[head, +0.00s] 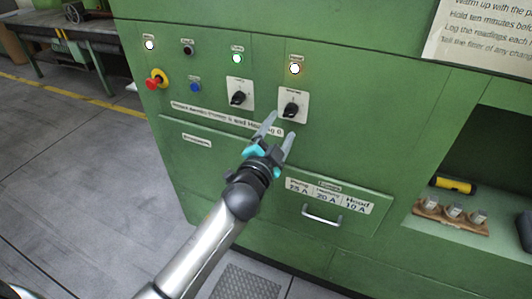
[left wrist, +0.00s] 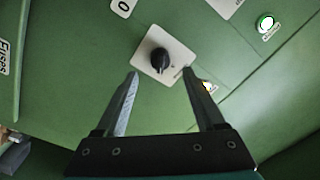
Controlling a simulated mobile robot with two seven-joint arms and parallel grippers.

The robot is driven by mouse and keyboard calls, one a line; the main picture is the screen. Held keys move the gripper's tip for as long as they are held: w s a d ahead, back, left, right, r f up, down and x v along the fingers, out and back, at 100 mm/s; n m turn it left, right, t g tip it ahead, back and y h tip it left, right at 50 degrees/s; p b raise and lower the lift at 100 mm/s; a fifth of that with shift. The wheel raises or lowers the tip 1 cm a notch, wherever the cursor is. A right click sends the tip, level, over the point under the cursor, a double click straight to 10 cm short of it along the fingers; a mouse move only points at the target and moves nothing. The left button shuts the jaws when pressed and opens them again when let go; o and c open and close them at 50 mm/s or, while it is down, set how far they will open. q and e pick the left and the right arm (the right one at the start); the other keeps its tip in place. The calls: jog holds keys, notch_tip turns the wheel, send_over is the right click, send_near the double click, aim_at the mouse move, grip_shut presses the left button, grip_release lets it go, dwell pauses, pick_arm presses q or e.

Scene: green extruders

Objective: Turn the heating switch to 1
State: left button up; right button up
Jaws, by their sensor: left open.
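Two black rotary switches on white plates sit on the green cabinet front in the head view: a left one (head: 239,98) and a right one (head: 291,109). Their small labels are too blurred to read surely, so I cannot tell by print which is the heating switch. My left gripper (head: 282,124) is open and empty, its fingertips just below and in front of the right switch. In the left wrist view, one black knob (left wrist: 159,61) on its white plate shows between and beyond the open fingers (left wrist: 161,72), seemingly untouched. My right gripper is not in view.
A lit green lamp (head: 237,58) and a lit whitish lamp (head: 295,69) sit above the switches. A red stop button (head: 157,78) projects at the left. A drawer handle (head: 322,216) projects below. An open recess with a small wooden rack (head: 451,215) lies right.

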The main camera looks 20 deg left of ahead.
pick_arm(q)
jog(key=s, duration=0.9)
jog(key=shift+f+b, duration=0.2)
jog(key=shift+b, duration=0.1)
jog(key=shift+f, duration=0.1)
jog(key=s+f+n+g+b, duration=0.1)
jog(key=s+f+g+b, duration=0.2)
jog(key=f, duration=1)
jog(key=s+f+n+g, duration=0.1)
jog(key=s+f+g, duration=0.25)
jog(key=f, duration=0.95)
jog(key=s+f+n+g+b, duration=0.25)
jog(key=s+f, duration=0.25)
jog(key=f, duration=0.8)
jog(key=s+a+f+n+g+b, duration=0.1)
jog(key=s+f+g, duration=0.3)
jog(key=s+f, duration=0.6)
jog(key=s+f+n+g+b, duration=0.1)
jog(key=s+f+g, duration=0.3)
jog(key=s+f, duration=0.6)
jog(key=s+n, duration=0.1)
jog(key=s, duration=0.8)
jog(key=shift+a+f+g+b, duration=0.3)
jog(key=shift+a+f+b, duration=0.05)
jog(key=shift+a+b, duration=0.05)
